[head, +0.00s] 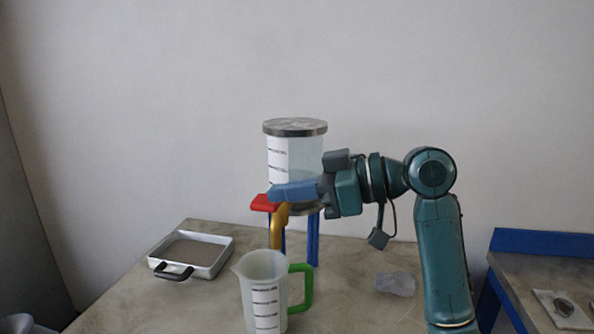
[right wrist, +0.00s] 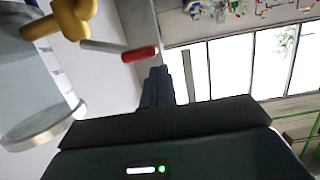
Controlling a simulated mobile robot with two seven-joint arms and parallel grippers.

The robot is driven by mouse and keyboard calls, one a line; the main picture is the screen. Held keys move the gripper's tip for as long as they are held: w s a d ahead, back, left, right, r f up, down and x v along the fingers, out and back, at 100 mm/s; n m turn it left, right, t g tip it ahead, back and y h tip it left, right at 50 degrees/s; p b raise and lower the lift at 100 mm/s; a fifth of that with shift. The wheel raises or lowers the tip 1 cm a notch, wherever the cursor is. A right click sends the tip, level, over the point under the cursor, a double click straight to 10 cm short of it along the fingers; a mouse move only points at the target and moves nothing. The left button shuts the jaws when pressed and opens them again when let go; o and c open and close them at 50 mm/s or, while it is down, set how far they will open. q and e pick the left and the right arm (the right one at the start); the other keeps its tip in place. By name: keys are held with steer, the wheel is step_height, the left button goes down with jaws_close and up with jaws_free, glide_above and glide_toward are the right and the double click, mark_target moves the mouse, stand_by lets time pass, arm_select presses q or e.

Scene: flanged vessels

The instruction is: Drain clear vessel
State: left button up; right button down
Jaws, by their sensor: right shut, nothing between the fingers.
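The clear vessel (head: 292,158) has a metal lid and a scale strip, and stands on blue legs. It also shows at the left of the right wrist view (right wrist: 30,85). Below it is a brass tap (head: 278,228); its lever has a red grip (head: 264,202), seen in the right wrist view (right wrist: 140,53) sticking out sideways. My right gripper (head: 275,193) is shut and empty, its blue fingers right beside the red grip; I cannot tell if they touch. A measuring jug (head: 262,275) with a green handle stands under the spout. The liquid levels are unclear. My left gripper is out of view.
A metal tray (head: 216,262) with a black handle lies on the table left of the jug. A grey crumpled thing (head: 395,284) lies to the right. A second, blue-edged table (head: 545,243) stands at the far right. The table between jug and tray is clear.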

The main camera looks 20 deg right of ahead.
steer(key=shift+f, duration=0.2)
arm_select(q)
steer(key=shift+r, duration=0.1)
